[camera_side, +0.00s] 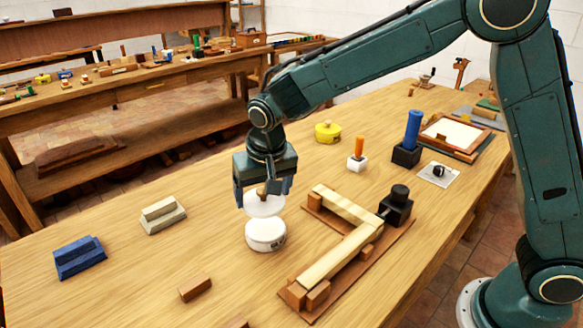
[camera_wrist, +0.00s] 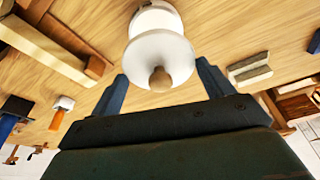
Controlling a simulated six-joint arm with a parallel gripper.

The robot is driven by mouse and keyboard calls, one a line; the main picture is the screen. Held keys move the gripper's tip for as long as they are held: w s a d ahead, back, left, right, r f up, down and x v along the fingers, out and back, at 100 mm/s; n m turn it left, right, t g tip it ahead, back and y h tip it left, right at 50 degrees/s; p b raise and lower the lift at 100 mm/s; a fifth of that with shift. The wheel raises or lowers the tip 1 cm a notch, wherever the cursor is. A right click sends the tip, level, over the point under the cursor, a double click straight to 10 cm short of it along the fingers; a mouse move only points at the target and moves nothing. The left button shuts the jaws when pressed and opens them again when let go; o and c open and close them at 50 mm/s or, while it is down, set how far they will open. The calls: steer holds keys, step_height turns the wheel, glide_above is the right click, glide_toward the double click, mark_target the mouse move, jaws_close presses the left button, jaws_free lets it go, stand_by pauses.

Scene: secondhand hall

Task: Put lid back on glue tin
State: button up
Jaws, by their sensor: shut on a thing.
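The glue tin (camera_side: 265,236) is a short white round pot standing upright on the table, with a dark label on its side. The lid (camera_side: 262,207) is a white disc with a small wooden knob, held above the tin with a gap showing between them. My gripper (camera_side: 263,193) points down and is shut on the lid's knob. In the wrist view, the lid (camera_wrist: 160,55) sits between the fingers of my gripper (camera_wrist: 160,80), knob towards the camera. The tin (camera_wrist: 155,17) shows behind it, partly covered by the lid.
A wooden corner frame (camera_side: 342,255) with a black clamp (camera_side: 396,206) lies close to the tin's right. A wooden block (camera_side: 195,288) lies in front. A grey stone (camera_side: 162,216) and a blue block (camera_side: 79,257) lie left. A yellow tin (camera_side: 328,132) stands behind.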

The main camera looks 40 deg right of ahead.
steer(key=shift+f, duration=0.25)
steer(key=shift+f, duration=2.9)
steer(key=shift+f, duration=0.2)
stand_by(0.6)
steer(key=o, duration=0.9)
steer(key=shift+r, duration=0.1)
steer(key=shift+r, duration=3.4)
